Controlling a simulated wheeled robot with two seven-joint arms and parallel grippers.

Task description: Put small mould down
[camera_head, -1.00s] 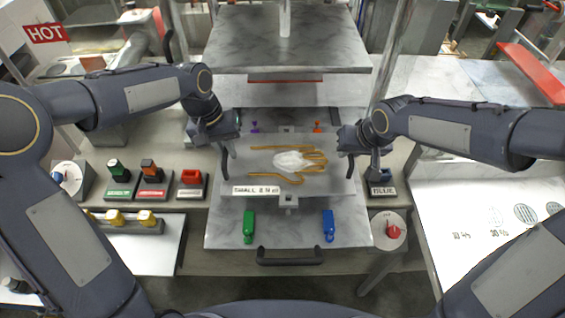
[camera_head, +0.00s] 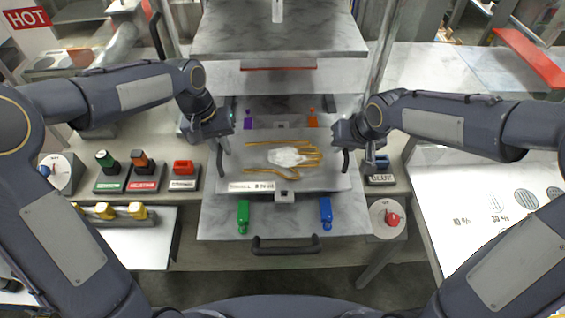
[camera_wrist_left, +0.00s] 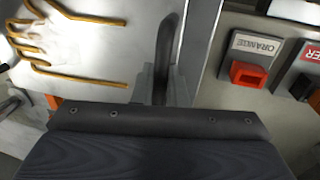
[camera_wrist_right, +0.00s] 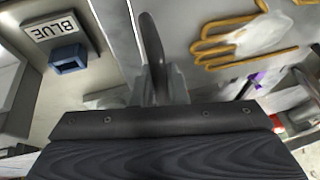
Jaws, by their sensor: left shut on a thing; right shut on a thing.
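The small mould (camera_head: 240,160) is a grey plate with a raised yellow-orange hand outline around a whitish patch and a white "SMALL" label on its front edge. It is between my grippers, over the press's lower plate (camera_head: 215,222). My left gripper (camera_head: 222,145) is shut on the black handle at its left side; the handle shows in the left wrist view (camera_wrist_left: 165,55). My right gripper (camera_head: 346,148) is shut on the right handle, seen in the right wrist view (camera_wrist_right: 152,50). The mould looks level. Whether it touches the plate beneath cannot be told.
Green (camera_head: 243,214), blue (camera_head: 326,212), purple (camera_head: 248,120) and orange (camera_head: 312,118) clamps stand around the mould. The press's upper plate (camera_head: 280,35) hangs behind. A black handle (camera_head: 285,245) is at the front. Coloured holders line the left bench; a red knob (camera_head: 393,219) is at right.

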